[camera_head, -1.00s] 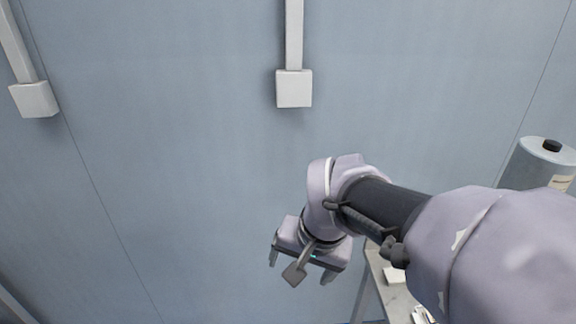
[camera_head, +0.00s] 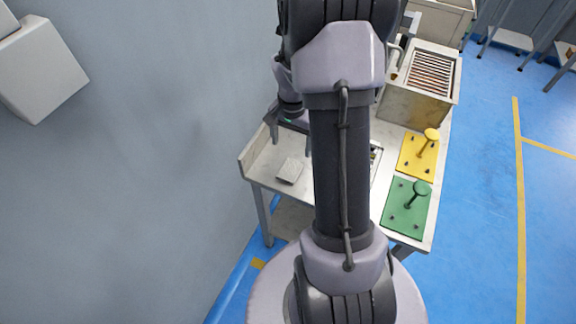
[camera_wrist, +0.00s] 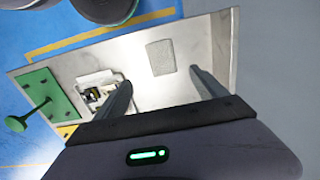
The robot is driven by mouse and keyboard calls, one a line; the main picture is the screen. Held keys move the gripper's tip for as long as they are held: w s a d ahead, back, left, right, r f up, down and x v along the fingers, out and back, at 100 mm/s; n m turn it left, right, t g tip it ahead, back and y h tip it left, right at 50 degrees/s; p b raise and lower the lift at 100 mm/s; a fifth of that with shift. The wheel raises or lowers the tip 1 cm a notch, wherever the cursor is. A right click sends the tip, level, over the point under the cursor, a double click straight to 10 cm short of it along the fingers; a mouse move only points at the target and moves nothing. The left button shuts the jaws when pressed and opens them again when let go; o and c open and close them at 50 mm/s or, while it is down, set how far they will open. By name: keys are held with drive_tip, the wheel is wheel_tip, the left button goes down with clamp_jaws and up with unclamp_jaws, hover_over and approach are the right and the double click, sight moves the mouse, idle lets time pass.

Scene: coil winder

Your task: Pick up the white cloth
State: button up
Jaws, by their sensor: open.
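The white cloth (camera_head: 290,170) looks like a small, flat, pale grey-white square. It lies on the left part of the metal tabletop, towards the wall side. It also shows in the wrist view (camera_wrist: 161,57), whole and uncovered, beyond and between my fingertips. My gripper (camera_head: 289,134) is open and empty above the table, behind the cloth in the head view. In the wrist view my gripper (camera_wrist: 160,78) shows both fingers spread apart, with clear tabletop between them. I see no contact with the cloth. My arm hides the middle of the table in the head view.
A green plate (camera_head: 406,207) with a knob and a yellow plate (camera_head: 415,165) with a knob lie at the right. A metal box with coils (camera_head: 410,100) stands behind them. A white tray with small parts (camera_wrist: 98,88) lies beside my left finger. The wall (camera_head: 130,190) borders the left.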

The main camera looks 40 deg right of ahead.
drive_tip(key=b, duration=0.2)
hover_over(290, 169)
drive_tip(key=f, duration=0.7)
drive_tip(key=shift+s+f, duration=0.1)
drive_tip(key=shift+s, duration=0.1)
drive_tip(key=f+b, duration=0.2)
drive_tip(key=f, duration=0.1)
drive_tip(key=f+b, duration=0.1)
drive_tip(key=f, duration=0.1)
drive_tip(key=shift+w+f, duration=0.15)
drive_tip(key=shift+w, duration=0.1)
drive_tip(key=shift+r, duration=0.2)
drive_tip(key=c, duration=1.4)
wheel_tip(290, 169, up, 10)
drive_tip(key=p, duration=0.4)
